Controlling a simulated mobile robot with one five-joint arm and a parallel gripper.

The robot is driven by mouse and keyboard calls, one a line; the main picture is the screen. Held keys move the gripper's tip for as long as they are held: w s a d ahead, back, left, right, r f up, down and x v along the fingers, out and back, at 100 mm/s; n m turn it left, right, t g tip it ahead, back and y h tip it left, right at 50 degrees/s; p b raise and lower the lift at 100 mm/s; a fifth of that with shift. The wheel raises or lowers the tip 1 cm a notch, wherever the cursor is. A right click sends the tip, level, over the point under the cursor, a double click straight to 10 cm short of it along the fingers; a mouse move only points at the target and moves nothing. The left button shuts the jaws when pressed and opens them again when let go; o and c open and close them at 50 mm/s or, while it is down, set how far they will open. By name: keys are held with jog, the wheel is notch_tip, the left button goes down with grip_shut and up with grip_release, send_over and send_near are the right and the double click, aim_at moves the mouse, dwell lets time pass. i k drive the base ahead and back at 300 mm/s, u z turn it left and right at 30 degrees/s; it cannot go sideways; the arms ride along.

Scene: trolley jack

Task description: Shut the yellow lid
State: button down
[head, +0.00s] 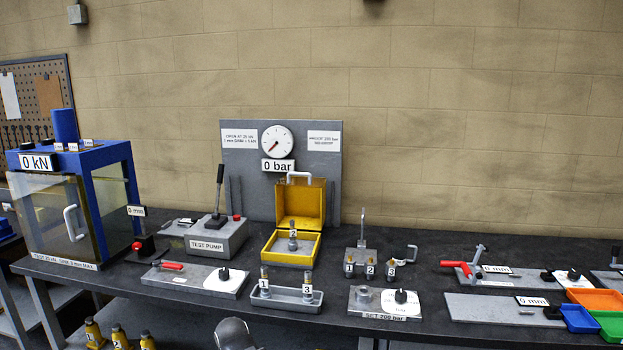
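The yellow lid (301,204) stands open and upright at the back edge of the yellow box (268,251) in the middle of the bench. A white handle (299,175) sits on the lid's upper edge. Inside the box, on its grey insert, stands a small metal part with a 2 label (293,241). A rounded grey piece at the bottom edge of the picture may be part of my arm. No gripper fingers show, and nothing is seen touching the lid.
The test pump (214,240) with its upright lever stands left of the box. A tray (284,299) with parts 1 and 3 lies in front. The gauge panel (244,158) rises behind the lid. A small stand (361,256) is to the right.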

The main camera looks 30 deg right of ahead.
aim_at(302, 199)
jog(key=i, duration=0.95)
